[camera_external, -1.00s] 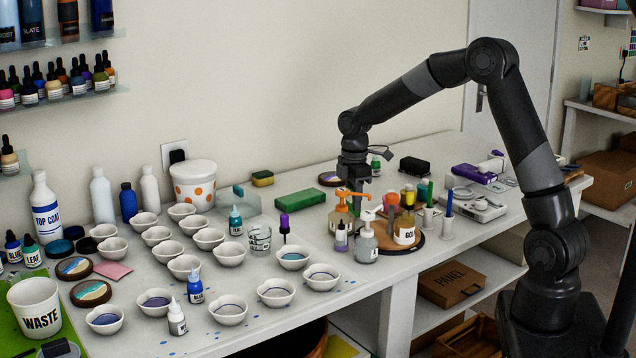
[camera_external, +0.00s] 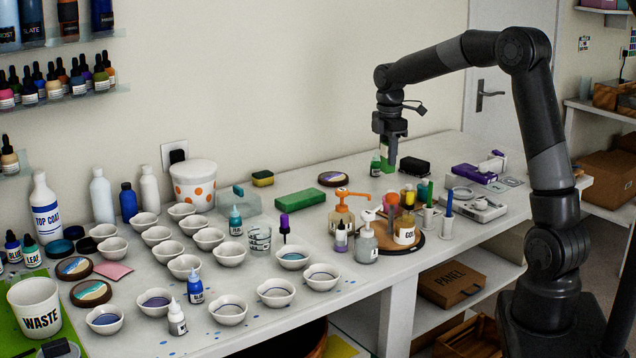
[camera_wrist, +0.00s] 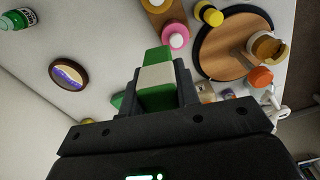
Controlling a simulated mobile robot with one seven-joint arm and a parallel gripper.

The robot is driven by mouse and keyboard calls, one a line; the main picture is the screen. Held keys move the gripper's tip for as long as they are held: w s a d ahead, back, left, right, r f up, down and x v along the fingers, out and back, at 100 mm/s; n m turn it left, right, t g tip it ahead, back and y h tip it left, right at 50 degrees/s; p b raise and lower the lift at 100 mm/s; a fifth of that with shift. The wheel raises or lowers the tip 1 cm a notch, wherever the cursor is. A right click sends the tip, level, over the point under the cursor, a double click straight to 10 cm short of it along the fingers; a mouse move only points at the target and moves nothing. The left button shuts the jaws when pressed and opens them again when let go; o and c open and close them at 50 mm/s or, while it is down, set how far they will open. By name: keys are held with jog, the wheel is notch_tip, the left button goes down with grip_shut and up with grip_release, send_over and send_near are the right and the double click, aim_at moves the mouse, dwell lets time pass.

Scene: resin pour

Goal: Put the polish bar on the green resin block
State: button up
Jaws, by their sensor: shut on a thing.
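My gripper (camera_external: 389,140) is raised above the back of the table, pointing down. It is shut on the polish bar (camera_external: 388,157), a green bar. In the wrist view the bar (camera_wrist: 155,77) shows green ends and a pale band, between the two fingers of my gripper (camera_wrist: 156,92). The green resin block (camera_external: 300,203) lies flat on the table, to the left of my gripper and apart from it. In the wrist view, a small green patch beside the left finger may be this block, mostly hidden.
A round wooden board (camera_external: 405,243) with bottles and sticks stands in front of my gripper, beside a pump bottle with an orange top (camera_external: 342,213). A round purple-topped coaster (camera_external: 333,179) lies near the block. A black box (camera_external: 415,166) is to the right. Several white cups stand left.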

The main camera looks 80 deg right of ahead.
jog(key=w+d+r+n, duration=0.1)
jog(key=w+d, duration=0.2)
jog(key=w, duration=0.4)
jog(key=w+d+r+n, duration=0.1)
jog(key=w+d, duration=0.2)
jog(key=w, duration=0.4)
jog(key=w+a+f, duration=0.1)
jog(key=w+f, duration=0.1)
jog(key=w, duration=0.1)
jog(key=w+a+f, duration=0.2)
jog(key=w, duration=0.1)
jog(key=w+a+f, duration=0.2)
jog(key=w, duration=0.2)
jog(key=shift+f, duration=0.25)
send_over(300, 196)
jog(key=shift+d+f, duration=0.1)
jog(key=shift+f, duration=1.95)
jog(key=shift+f, duration=0.15)
jog(key=o, duration=1.1)
jog(key=shift+c, duration=0.2)
